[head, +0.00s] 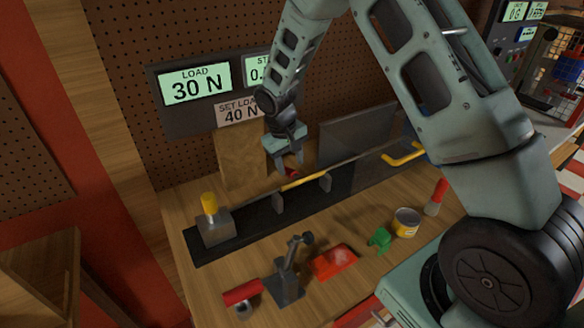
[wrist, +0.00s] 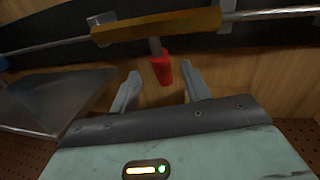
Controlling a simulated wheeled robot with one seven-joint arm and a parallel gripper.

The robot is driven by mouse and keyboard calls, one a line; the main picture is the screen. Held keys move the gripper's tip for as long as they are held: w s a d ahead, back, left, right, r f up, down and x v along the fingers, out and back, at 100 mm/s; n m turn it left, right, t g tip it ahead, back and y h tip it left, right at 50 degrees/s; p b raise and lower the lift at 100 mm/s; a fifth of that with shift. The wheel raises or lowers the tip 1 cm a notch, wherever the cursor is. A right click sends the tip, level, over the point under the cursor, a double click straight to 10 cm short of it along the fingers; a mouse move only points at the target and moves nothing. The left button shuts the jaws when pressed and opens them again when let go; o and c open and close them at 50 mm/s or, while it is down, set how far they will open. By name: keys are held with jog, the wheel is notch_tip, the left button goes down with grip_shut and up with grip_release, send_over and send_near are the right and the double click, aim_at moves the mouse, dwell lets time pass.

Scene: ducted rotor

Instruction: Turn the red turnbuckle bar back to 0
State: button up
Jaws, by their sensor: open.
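The red turnbuckle bar (wrist: 162,69) sticks out from the yellow turnbuckle body (wrist: 156,25) in the wrist view. It lies between the two fingers of my gripper (wrist: 158,82), nearer the right finger, with gaps on both sides. My gripper is open around the bar and does not visibly grip it. In the head view my gripper (head: 289,172) points down behind the yellow body (head: 304,181), and only a little of the red bar (head: 292,172) shows. The load display (head: 194,84) reads 30 N, and the sign below (head: 240,112) reads SET LOAD 40 N.
A thin rod (head: 352,160) runs through the yellow body above a black rail (head: 245,211). A grey panel (head: 352,143) stands behind.

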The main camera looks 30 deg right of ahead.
aim_at(292, 171)
jog(key=shift+d+f+p, duration=0.15)
jog(key=shift+d+f, duration=0.05)
jog(key=shift+f, duration=0.8)
jog(key=shift+d+f+p, duration=0.15)
jog(key=shift+f, duration=0.8)
grip_shut()
